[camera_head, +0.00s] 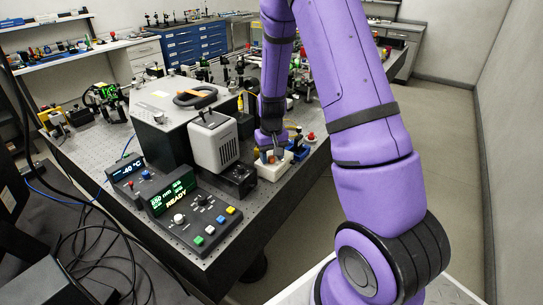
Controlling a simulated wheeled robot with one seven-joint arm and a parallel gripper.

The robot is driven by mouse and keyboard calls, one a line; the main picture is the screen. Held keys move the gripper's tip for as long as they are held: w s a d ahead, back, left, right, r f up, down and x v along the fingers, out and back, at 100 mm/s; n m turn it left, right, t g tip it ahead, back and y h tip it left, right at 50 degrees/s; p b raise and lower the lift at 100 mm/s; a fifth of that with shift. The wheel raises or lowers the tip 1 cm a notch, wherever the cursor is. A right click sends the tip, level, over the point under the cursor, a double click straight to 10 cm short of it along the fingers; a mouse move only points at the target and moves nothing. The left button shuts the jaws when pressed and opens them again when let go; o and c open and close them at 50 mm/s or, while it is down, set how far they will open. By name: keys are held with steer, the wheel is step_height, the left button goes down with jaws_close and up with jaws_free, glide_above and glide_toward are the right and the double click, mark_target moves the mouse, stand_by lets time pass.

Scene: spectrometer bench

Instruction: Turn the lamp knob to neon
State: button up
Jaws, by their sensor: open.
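My gripper (271,154) points down, open, over a small white box (267,173) at the bench's right edge. A small reddish part shows between its fingertips, on or just above the box; I cannot tell whether they touch it. The control console (178,248) at the near corner has a lit screen reading "READY" (174,196), a white knob (179,219), a black knob (203,200) with markings around it, and several coloured buttons. Lettering is too small to read, so I cannot tell which control is the lamp knob or its setting.
A grey housing (214,145) and a black cube (238,180) stand left of my gripper. A red-topped button (311,136) is right of the gripper. The floor (437,130) right of the bench is clear.

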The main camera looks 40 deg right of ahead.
step_height(320, 180, up, 11)
stand_by(0.4)
stand_by(0.5)
step_height(320, 180, up, 7)
steer(key=t, duration=0.1)
glide_above(271, 157)
steer(key=s+a, duration=0.3)
steer(key=s+a+r+n+t, duration=0.1)
steer(key=s+a+r, duration=0.4)
steer(key=s+r, duration=0.25)
steer(key=s+a+r+n+t, duration=0.1)
steer(key=s+a+r, duration=0.1)
steer(key=s, duration=0.6)
steer(key=s+a+r+n+t, duration=0.1)
steer(key=s+a+r+t, duration=0.1)
steer(key=s+r, duration=0.3)
steer(key=s+a, duration=0.1)
steer(key=s, duration=0.2)
steer(key=shift+r, duration=0.25)
